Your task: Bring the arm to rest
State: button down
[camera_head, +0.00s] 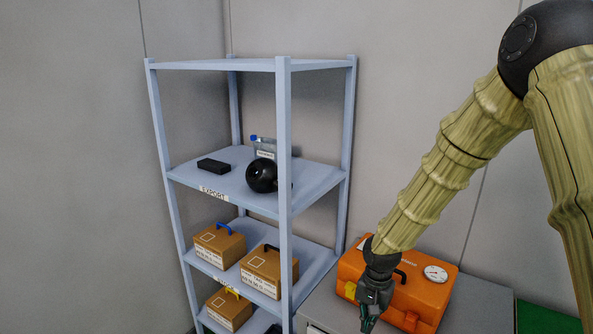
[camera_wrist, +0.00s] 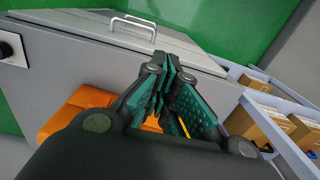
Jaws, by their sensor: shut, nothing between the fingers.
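My arm (camera_head: 440,180) reaches in from the upper right of the head view and slants down to the left. My gripper (camera_head: 367,324) hangs at its end, pointing down, in front of the orange case (camera_head: 421,290). In the wrist view my gripper (camera_wrist: 170,90) shows its teal finger pads drawn together, shut with nothing between them. Part of the orange case (camera_wrist: 75,110) shows behind and left of the fingers. I cannot tell whether the gripper touches the case.
A grey cabinet (camera_head: 335,305) is under the case. A metal handle (camera_wrist: 133,25) shows in the wrist view.

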jog(key=s+a+f+n+y+b, duration=0.1)
jog(key=s+f, duration=0.6)
jog(key=f, duration=0.3)
jog(key=s+a+f+n+y+b, duration=0.1)
jog(key=s+f+n+b, duration=0.1)
jog(key=s+f, duration=0.7)
jog(key=s+d+f+n+h+b, duration=0.1)
jog(key=s+d+f, duration=0.2)
jog(key=s+f, duration=0.3)
jog(key=s+d+f+n+h+b, duration=0.1)
jog(key=s+f, duration=0.5)
jog(key=s, duration=0.6)
jog(key=shift+s+d+n, duration=0.2)
jog(key=shift+d+n, duration=0.4)
jog(key=shift+d, duration=0.3)
